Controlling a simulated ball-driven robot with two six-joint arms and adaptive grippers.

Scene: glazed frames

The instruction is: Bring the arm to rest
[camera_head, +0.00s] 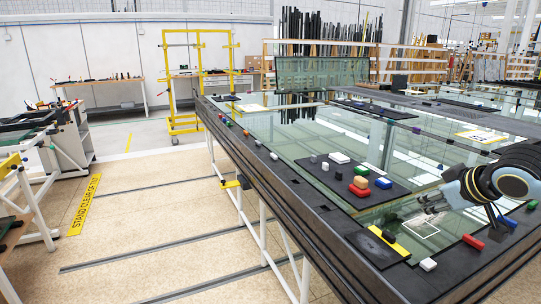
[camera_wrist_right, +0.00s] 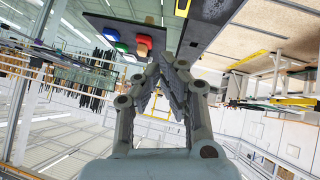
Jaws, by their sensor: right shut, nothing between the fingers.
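My right arm (camera_head: 490,186) comes in from the right edge of the head view, over the glass-topped table. My right gripper (camera_head: 424,203) is shut and empty, above the glass between a dark mat with blocks and the table's near corner. In the right wrist view the fingers of the right gripper (camera_wrist_right: 172,62) meet at their tips with nothing between them. My left gripper and left arm are not in view.
The table (camera_head: 290,207) bears red (camera_head: 359,190), green (camera_head: 361,171), white (camera_head: 428,264) and blue (camera_head: 383,183) blocks. A yellow strip (camera_head: 388,241) with a black block lies by the near edge. A yellow frame (camera_head: 169,85) stands behind; the floor left of the table is mostly open.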

